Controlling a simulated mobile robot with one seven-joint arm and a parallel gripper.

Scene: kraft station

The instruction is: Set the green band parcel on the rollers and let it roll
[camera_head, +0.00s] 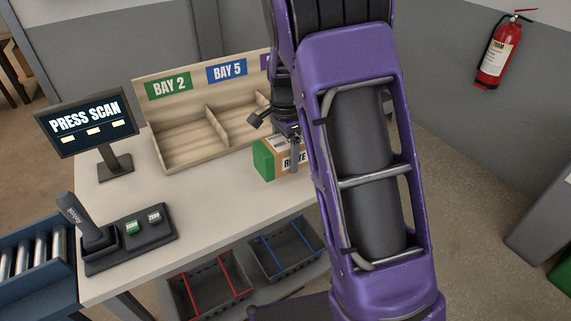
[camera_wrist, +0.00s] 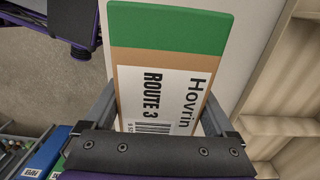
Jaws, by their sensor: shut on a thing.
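The green band parcel (camera_head: 263,160) is a brown box with a green end and a white label. In the wrist view the parcel (camera_wrist: 165,30) fills the space between the fingers, its label reading Hovrin and ROUTE 3. My gripper (camera_head: 294,140) is shut on it, with a finger along each side in the wrist view (camera_wrist: 160,112). The parcel is at the right part of the table, in front of the bays; I cannot tell whether it touches the tabletop. My purple arm hides its right part. The rollers (camera_head: 36,252) are in a blue frame at the far left.
A white table (camera_head: 215,205) carries the wooden bay rack (camera_head: 185,135), a PRESS SCAN screen (camera_head: 92,120) and a scanner in its dock (camera_head: 95,235) with buttons beside it. Crates (camera_head: 208,290) sit below the front edge. The middle of the tabletop is clear.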

